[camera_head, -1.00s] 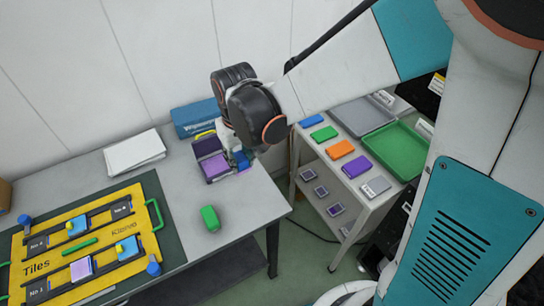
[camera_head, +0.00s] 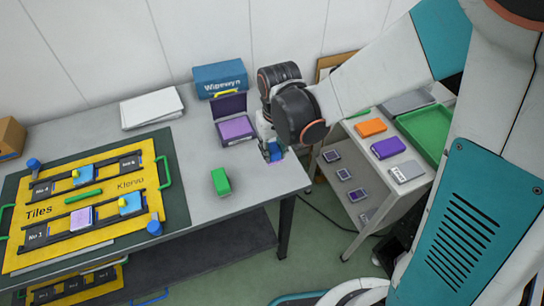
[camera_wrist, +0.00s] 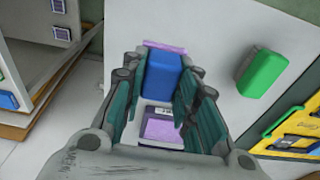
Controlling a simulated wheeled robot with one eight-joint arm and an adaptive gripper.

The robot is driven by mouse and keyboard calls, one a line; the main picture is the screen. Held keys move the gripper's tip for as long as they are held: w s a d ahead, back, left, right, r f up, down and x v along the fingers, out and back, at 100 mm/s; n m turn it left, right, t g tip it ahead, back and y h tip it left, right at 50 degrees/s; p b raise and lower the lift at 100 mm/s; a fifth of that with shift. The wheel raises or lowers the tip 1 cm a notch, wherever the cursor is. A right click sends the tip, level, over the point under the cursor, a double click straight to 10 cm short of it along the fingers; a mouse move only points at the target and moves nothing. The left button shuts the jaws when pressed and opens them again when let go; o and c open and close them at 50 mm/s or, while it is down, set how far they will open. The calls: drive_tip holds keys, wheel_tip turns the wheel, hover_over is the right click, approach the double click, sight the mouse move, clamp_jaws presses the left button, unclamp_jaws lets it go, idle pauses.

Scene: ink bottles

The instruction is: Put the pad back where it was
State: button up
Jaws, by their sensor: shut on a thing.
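My gripper (camera_head: 272,152) is low by the right end of the grey table, in front and to the right of an open case with a purple pad (camera_head: 236,128). Its dark lid stands up behind the pad. The gripper (camera_wrist: 164,82) is shut on a blue block (camera_wrist: 163,75), which shows between the fingers in the wrist view. A thin purple strip (camera_wrist: 165,47) shows just beyond the block. I cannot tell whether the block touches the table. A purple-and-white square (camera_wrist: 160,128) shows between the fingers nearer the palm; what it rests on is unclear.
A green block (camera_head: 221,181) stands left of the gripper. The yellow tile board (camera_head: 40,255) fills the table's left. A blue box (camera_head: 219,76) and white papers (camera_head: 152,108) lie behind. A side rack (camera_head: 362,190) at right holds coloured pads, including orange (camera_head: 370,128) and purple (camera_head: 387,148).

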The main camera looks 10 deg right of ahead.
sight(274, 150)
drive_tip(key=shift+f+b, duration=1.85)
drive_tip(key=shift+f, duration=1.15)
drive_tip(key=shift+f, duration=0.15)
drive_tip(key=o, duration=1)
drive_tip(key=shift+o, duration=0.2)
drive_tip(key=r+p, duration=0.3)
drive_tip(key=r, duration=0.1)
drive_tip(key=s+r+p, duration=0.1)
drive_tip(key=r+p, duration=0.2)
drive_tip(key=r, duration=0.1)
drive_tip(key=r+p, duration=0.3)
drive_tip(key=r, duration=0.1)
drive_tip(key=shift+s+d+r, duration=0.1)
drive_tip(key=shift+s+d, duration=0.05)
drive_tip(key=shift+s, duration=0.05)
